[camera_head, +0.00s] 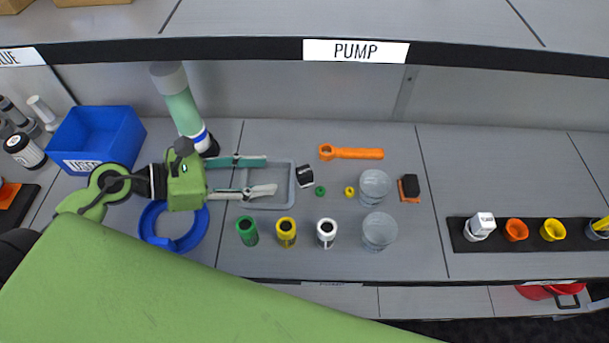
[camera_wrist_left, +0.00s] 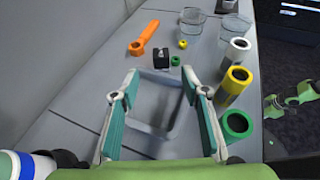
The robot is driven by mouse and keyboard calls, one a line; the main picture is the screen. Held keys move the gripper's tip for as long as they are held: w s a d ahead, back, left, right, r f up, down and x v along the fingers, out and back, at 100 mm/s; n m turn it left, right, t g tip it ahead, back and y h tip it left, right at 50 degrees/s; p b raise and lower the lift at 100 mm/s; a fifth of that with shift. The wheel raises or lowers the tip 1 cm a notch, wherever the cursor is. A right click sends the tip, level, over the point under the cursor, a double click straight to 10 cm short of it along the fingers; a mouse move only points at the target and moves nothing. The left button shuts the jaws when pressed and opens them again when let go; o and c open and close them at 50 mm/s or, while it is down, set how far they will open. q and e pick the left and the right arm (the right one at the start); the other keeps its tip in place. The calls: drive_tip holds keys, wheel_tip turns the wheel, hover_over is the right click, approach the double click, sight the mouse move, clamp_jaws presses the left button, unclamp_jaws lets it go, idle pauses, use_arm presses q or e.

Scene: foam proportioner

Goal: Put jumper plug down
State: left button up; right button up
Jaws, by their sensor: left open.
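The jumper plug cannot be told for sure; a small black block with a pale edge (camera_head: 306,176) may be it. It stands at the right edge of a grey shallow tray (camera_head: 268,204), and in the wrist view the black block (camera_wrist_left: 161,59) lies beyond the tray's far rim. My left gripper (camera_head: 271,175) is open over the tray, its fingers pointing right toward the block. In the wrist view nothing is between the fingers of the left gripper (camera_wrist_left: 162,84). The tray looks empty.
An orange wrench-like tool (camera_head: 352,153) lies behind. Green (camera_head: 247,232), yellow (camera_head: 286,232) and white (camera_head: 327,232) cylinders stand in front. Two clear cups (camera_head: 379,231) are at right. A blue bin (camera_head: 97,136) and blue ring (camera_head: 160,243) are at left.

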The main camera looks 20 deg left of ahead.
sight(297, 174)
use_arm(q)
drive_tip(key=p+x, duration=0.1)
drive_tip(key=x, duration=0.5)
drive_tip(key=p+x, duration=0.1)
drive_tip(key=x, duration=0.1)
drive_tip(key=p+x, duration=0.1)
drive_tip(key=x, duration=0.1)
drive_tip(key=shift+d+f, duration=0.1)
drive_tip(key=shift+f, duration=0.25)
drive_tip(key=shift+w+d+f, duration=0.2)
drive_tip(key=shift+d+f, duration=0.1)
drive_tip(key=shift+d, duration=0.05)
clamp_jaws()
